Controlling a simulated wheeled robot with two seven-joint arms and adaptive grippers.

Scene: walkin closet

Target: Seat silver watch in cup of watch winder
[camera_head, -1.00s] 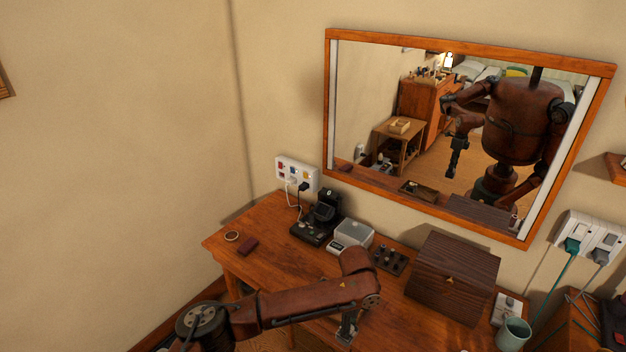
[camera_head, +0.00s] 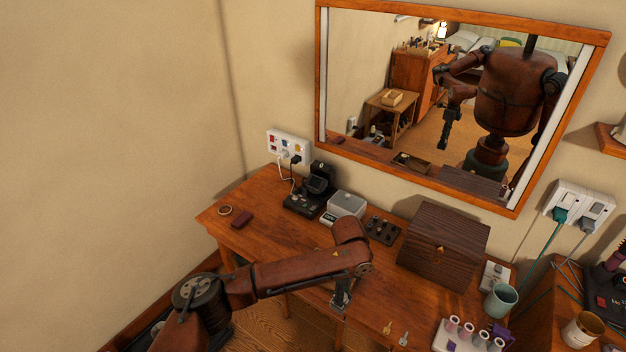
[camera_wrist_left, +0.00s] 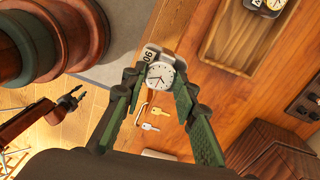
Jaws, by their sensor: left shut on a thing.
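My left gripper (camera_head: 341,300) points down over the front part of the wooden table. In the left wrist view its green fingers (camera_wrist_left: 157,78) are shut on a watch with a round white dial (camera_wrist_left: 160,75). The watch's band is mostly hidden, and in the head view I cannot make the watch out. The black watch winder (camera_head: 318,184) stands at the back left of the table, well apart from the gripper. Its cup is too small to see clearly. My right gripper (camera_wrist_left: 74,96) shows small at the left of the wrist view, empty, its fingers apart.
A grey-lidded box (camera_head: 347,204), a dark peg block (camera_head: 382,229) and a large dark wooden box (camera_head: 444,243) stand along the back. Keys (camera_head: 390,327) lie right of the gripper. A wooden tray (camera_wrist_left: 238,40) shows in the wrist view. The left tabletop is mostly clear.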

